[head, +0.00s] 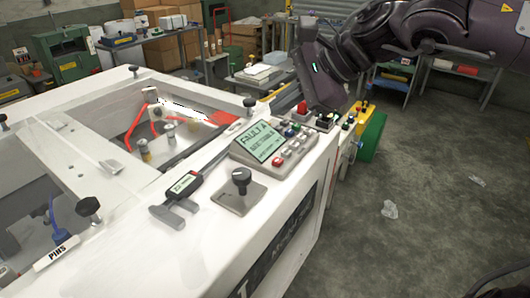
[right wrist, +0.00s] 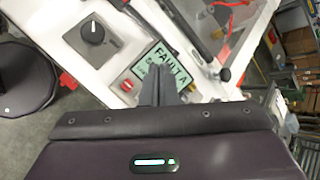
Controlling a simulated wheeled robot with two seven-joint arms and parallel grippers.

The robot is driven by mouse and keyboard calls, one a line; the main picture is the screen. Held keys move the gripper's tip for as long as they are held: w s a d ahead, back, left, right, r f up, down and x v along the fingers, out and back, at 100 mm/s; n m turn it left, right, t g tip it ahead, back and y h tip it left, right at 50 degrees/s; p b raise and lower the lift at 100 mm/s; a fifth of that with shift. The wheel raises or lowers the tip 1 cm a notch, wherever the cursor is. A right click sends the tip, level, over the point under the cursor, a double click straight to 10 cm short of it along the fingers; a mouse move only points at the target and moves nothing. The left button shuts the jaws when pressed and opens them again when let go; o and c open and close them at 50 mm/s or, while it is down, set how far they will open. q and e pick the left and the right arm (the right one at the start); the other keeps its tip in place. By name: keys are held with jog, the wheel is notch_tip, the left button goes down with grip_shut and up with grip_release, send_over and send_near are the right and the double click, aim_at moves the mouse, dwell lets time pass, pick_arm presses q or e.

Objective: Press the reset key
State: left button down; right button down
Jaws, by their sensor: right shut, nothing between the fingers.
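The control panel with its green display (head: 258,141) reading "FAULT A" is on the white machine's right side. Several small keys sit beside the display, including a red key (head: 278,161); their labels are too small to read. The display also shows in the right wrist view (right wrist: 172,57), as does a red key (right wrist: 127,86). My right gripper (right wrist: 160,72) is shut and empty, its fingers pointing towards the panel and covering part of the keys in that view. In the head view it is above the machine's far right end, fingertips not clear. My left gripper is not in view.
A black knob (head: 241,176) on a plate and a grey T-handled tool (head: 180,192) lie nearer on the white machine (head: 150,250). Red and black buttons (head: 302,107) stand beyond the panel. Open floor (head: 430,190) is on the right.

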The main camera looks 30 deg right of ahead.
aim_at(278, 162)
jog(key=f+b, duration=0.3)
jog(key=f, duration=0.2)
jog(key=f+b, duration=0.2)
jog(key=f, duration=0.1)
jog(key=shift+s+d+f+b, duration=0.1)
jog(key=shift+s+d+b, duration=0.05)
jog(key=shift+d+b, duration=0.15)
jog(key=shift+f+b, duration=0.35)
dwell(1.8)
jog(key=shift+f+b, duration=0.35)
jog(key=shift+b, duration=0.15)
